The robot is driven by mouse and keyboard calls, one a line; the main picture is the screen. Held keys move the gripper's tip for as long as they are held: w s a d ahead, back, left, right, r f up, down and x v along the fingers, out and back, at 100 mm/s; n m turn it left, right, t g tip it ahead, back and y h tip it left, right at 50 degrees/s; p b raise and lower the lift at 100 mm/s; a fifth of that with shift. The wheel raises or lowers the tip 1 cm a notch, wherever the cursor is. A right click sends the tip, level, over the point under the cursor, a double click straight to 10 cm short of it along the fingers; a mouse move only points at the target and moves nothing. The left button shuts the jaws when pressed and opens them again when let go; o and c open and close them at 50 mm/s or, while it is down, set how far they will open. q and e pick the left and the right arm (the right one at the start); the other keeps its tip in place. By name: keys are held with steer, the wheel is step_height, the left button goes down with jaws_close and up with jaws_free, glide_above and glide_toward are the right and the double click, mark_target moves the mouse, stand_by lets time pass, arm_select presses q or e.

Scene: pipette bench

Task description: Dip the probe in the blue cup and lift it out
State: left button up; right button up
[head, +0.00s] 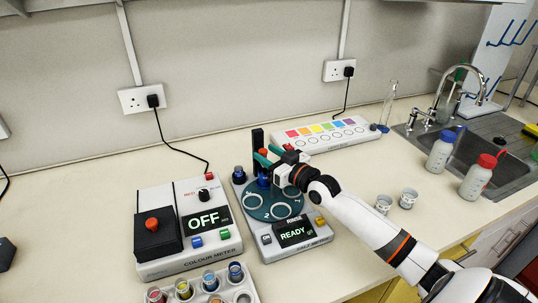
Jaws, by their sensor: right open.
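My right gripper (268,157) reaches in from the right over the round teal turntable (257,213) of the rinse unit. Its teal fingers are open around or beside a small red-orange-topped piece (263,152) near a black upright post (257,139). I cannot tell whether this piece is the probe. A blue part (263,181) shows just below the fingers; a dark blue cup (239,174) stands at the turntable's left edge. The gripper hides part of the turntable. My left gripper is out of view.
The rinse unit's display (295,232) reads READY. The colour meter (185,232) to the left reads OFF. A rack of coloured cups (213,290) is at the front. A colour-chart strip (322,134), two small cups (396,201), bottles (440,151) and a sink (490,150) lie right.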

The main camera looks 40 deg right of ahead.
jaws_close()
step_height(320, 180, up, 6)
steer(key=p, duration=0.5)
steer(key=shift+c, duration=1.7)
jaws_free()
steer(key=o, duration=0.3)
steer(key=shift+o, duration=0.2)
steer(key=shift+f, duration=0.1)
